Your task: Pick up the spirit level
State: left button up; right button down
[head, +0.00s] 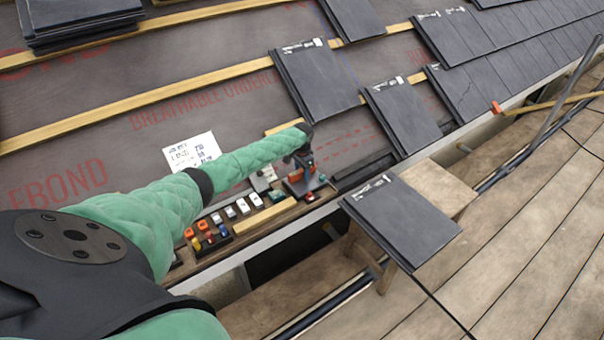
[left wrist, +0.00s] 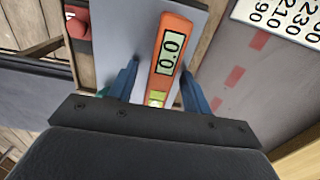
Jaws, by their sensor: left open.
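The spirit level (left wrist: 172,48) is a small orange bar with a display reading 0.0 and a yellow-green vial. In the left wrist view it lies between the two blue fingers of my left gripper (left wrist: 158,82), on a grey surface. The jaws are open, with a gap showing on each side of the level. In the head view my left gripper (head: 304,184) is at the roof's lower edge, with a bit of orange (head: 295,175) showing beside it. Most of the level is hidden there by the gripper. My right gripper is in neither view.
A ledge with several small coloured items (head: 205,234) runs left of the gripper. A white number card (head: 192,152) lies on the underlay. A loose slate (head: 402,218) rests on a wooden stand (head: 436,188) to the right. Wooden decking (head: 530,230) lies beyond.

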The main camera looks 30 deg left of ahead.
pick_arm(q)
jog(key=c, duration=1)
grip_shut()
jog(key=shift+r, duration=0.15)
